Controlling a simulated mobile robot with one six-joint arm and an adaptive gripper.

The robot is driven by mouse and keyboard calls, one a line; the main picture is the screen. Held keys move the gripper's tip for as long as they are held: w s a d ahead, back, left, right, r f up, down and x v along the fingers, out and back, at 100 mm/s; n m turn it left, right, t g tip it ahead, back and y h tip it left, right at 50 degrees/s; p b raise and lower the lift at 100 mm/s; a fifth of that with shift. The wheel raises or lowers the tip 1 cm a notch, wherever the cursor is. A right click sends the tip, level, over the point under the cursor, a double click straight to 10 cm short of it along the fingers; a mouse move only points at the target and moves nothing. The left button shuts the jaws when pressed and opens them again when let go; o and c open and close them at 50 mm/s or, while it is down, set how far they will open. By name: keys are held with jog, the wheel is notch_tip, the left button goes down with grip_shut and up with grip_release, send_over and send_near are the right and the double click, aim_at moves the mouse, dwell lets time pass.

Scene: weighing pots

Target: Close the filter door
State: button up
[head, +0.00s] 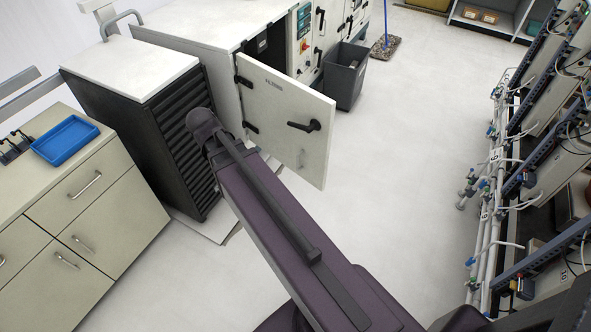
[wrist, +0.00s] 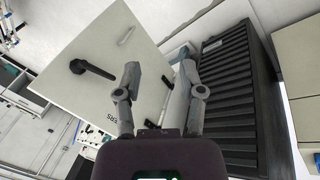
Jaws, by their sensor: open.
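The filter door (head: 284,112) is a pale panel with a black lever handle, a small dark label and black hinges on its left edge. It stands swung open from the cabinet in the head view. In the wrist view the filter door (wrist: 100,55) fills the upper left, with its black handle (wrist: 91,69) left of my fingers. My gripper (wrist: 158,80) is open, its two fingers apart with nothing between them. The left finger overlaps the door panel in the picture; I cannot tell whether it touches.
A dark slatted cabinet (head: 181,138) stands left of the door. A grey bin (head: 347,78) stands behind the door, near a mop (head: 385,45). Beige drawers with a blue tray (head: 66,140) are at the left. A rack with pipes (head: 490,215) lines the right. The floor between is clear.

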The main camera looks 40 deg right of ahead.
jog(key=w+d+f+m+h+b, duration=0.4)
jog(key=d+f+b, duration=0.3)
jog(key=f+b, duration=0.5)
jog(key=w+d+f+m+h+b, duration=0.4)
jog(key=f+b, duration=0.9)
jog(key=b, duration=1.1)
jog(key=w+d+f+m+g+h+b, duration=0.1)
jog(key=w+d+f+m+h+b, duration=0.4)
jog(key=d+f+b, duration=0.5)
notch_tip(320, 180, down, 3)
jog(key=m+h+b, duration=0.1)
jog(key=b, duration=0.7)
jog(key=shift+d, duration=0.35)
jog(key=shift+w, duration=0.1)
send_over(298, 170)
jog(key=shift+w+d, duration=0.1)
jog(key=shift+w, duration=0.05)
